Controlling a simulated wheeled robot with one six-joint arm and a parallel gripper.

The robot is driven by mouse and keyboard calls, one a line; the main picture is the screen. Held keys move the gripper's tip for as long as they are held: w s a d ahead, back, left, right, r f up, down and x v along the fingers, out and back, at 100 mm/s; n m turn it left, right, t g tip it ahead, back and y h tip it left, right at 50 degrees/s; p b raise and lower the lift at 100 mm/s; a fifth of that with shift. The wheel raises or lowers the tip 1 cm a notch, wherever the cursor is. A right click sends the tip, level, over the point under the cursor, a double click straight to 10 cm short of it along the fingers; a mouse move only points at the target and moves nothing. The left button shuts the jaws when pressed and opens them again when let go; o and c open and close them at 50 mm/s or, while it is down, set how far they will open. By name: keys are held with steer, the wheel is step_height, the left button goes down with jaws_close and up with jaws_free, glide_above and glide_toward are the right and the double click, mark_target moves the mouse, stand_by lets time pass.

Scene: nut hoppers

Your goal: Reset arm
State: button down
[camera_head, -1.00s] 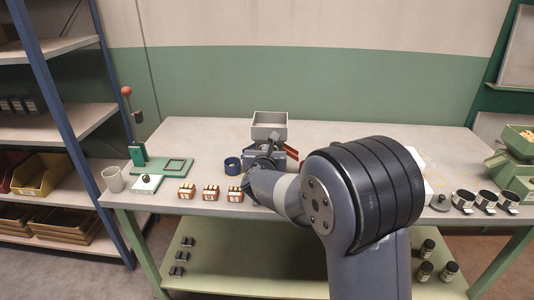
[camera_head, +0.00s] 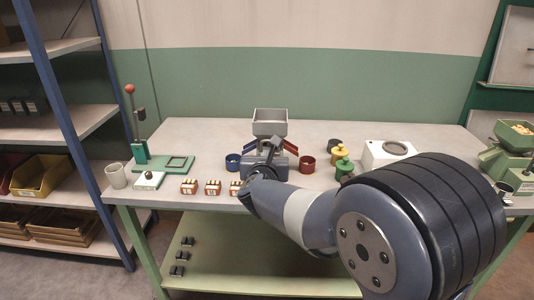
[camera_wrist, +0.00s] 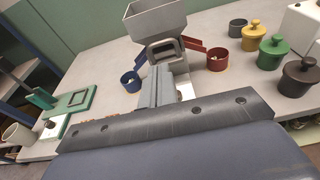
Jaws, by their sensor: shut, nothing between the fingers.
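My gripper shows in the wrist view (camera_wrist: 162,88), with its fingers together and nothing between them. In the head view my arm reaches in from the lower right, and the gripper's end is mostly hidden behind my wrist, over the front middle of the table. A grey hopper (camera_head: 271,122) with a square open top stands beyond it. A blue cup (camera_head: 233,162) is left of the hopper's base and a red cup (camera_head: 307,164) is right of it. In the wrist view the hopper (camera_wrist: 155,20) rises just past my fingers.
Small red-and-white boxes (camera_head: 213,187) line the front edge. A green lever press (camera_head: 140,150) and a grey mug (camera_head: 115,176) stand at left. Lidded pots (camera_head: 341,152) and a white box (camera_head: 388,152) stand at right. A green machine (camera_head: 513,150) is at far right.

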steer(key=shift+s+r, duration=0.2)
steer(key=shift+s, duration=0.85)
steer(key=shift+s+r, duration=0.2)
steer(key=shift+s, duration=0.85)
